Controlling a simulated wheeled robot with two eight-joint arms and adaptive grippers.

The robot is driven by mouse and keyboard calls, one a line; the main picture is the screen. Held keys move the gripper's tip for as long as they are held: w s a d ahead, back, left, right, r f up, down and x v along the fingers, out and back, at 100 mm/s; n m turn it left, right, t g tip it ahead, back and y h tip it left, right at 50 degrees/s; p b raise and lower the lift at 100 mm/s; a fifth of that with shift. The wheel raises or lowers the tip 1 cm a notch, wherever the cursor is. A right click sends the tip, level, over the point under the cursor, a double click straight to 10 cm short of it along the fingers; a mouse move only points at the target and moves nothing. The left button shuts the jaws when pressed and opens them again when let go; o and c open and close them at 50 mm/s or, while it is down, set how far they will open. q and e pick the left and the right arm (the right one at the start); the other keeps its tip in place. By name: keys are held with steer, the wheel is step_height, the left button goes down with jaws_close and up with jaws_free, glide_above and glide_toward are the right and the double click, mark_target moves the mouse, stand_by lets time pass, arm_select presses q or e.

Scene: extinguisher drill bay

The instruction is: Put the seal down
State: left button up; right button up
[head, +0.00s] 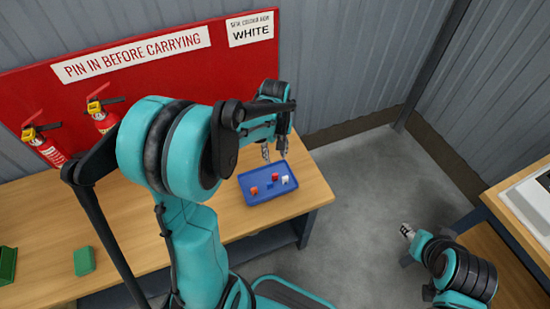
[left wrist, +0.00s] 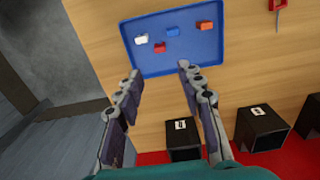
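A blue tray (head: 262,201) lies on the wooden bench; it also shows in the left wrist view (left wrist: 183,64). In it sit a white seal (left wrist: 141,38), a blue one (left wrist: 158,47) and two red or orange ones (left wrist: 173,31), all apart. The white seal also shows in the head view (head: 285,180). My left gripper (head: 274,154) is above the tray's back edge, its fingers apart with nothing between them; it also shows in the left wrist view (left wrist: 160,72). My right gripper (head: 407,231) is low at the right, above the floor, too small to read.
Two red extinguishers (head: 103,118) stand at the left. Green blocks (head: 84,261) lie on the bench's left. Several black open boxes (left wrist: 260,128) stand beyond the tray. A second bench (head: 515,190) is at right.

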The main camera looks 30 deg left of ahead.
arm_select(q)
steer(key=s+d+r+m+t, duration=0.7)
steer(key=s+r+m, duration=0.3)
steer(key=s, duration=0.2)
steer(key=shift+s+d, duration=0.4)
steer(key=shift+d, duration=0.1)
steer(key=shift+r, duration=0.1)
stand_by(1.1)
